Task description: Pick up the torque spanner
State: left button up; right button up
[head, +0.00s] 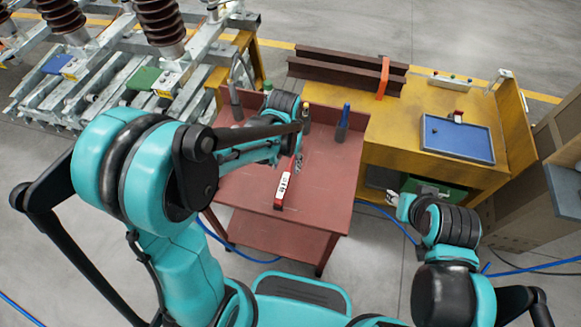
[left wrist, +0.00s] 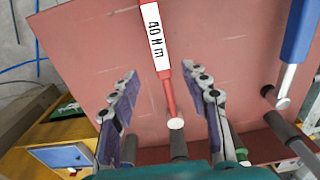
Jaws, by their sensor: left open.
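The torque spanner (head: 283,188) is a slim red bar with a white label, lying on the red table (head: 250,195). In the left wrist view, the label on the spanner (left wrist: 154,38) reads like 40 N m, and its red shaft runs down to a pale round end. My left gripper (left wrist: 163,82) is open, with one finger on each side of the shaft in that view; I cannot tell the height gap. In the head view the left gripper (head: 298,164) is partly hidden by its arm. My right gripper (head: 394,198) is small and off the table's right side.
A yellow bench (head: 400,118) with a blue tray (head: 457,139) is at the right. A steel frame with insulators (head: 160,22) is at back left.

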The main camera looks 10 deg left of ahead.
aim_at(286, 176)
pick_arm(q)
notch_tip(286, 176, down, 3)
jog(key=shift+f+b, duration=0.1)
jog(key=shift+b, duration=0.5)
notch_tip(286, 176, down, 5)
jog(key=b, duration=0.2)
jog(key=shift+w+a+f+b, duration=0.1)
jog(key=shift+w+f+b, duration=0.05)
jog(key=shift+b, duration=0.2)
grip_shut()
